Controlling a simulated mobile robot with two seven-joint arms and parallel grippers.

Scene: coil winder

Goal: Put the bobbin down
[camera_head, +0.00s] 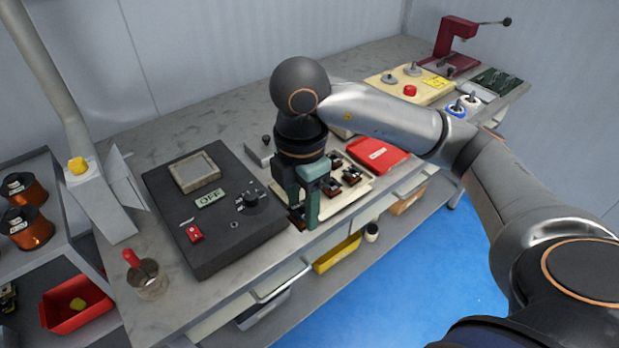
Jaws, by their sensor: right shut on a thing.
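My right gripper (304,220) points down near the front edge of the bench, just right of the black control box. It is shut on a small dark brown bobbin (296,217), which shows low between and behind the fingers. I cannot tell whether the bobbin touches the bench top. A cream tray (351,200) lies just right of the gripper, with several similar dark bobbins (352,176) on it. The gripper hides part of the tray's left side. My left gripper is out of view.
The black control box (215,240) with an "OFF" display stands left of the gripper. A cup with a red-handled tool (147,279) stands at the front left. A yellow bin (337,254) sits below the bench top.

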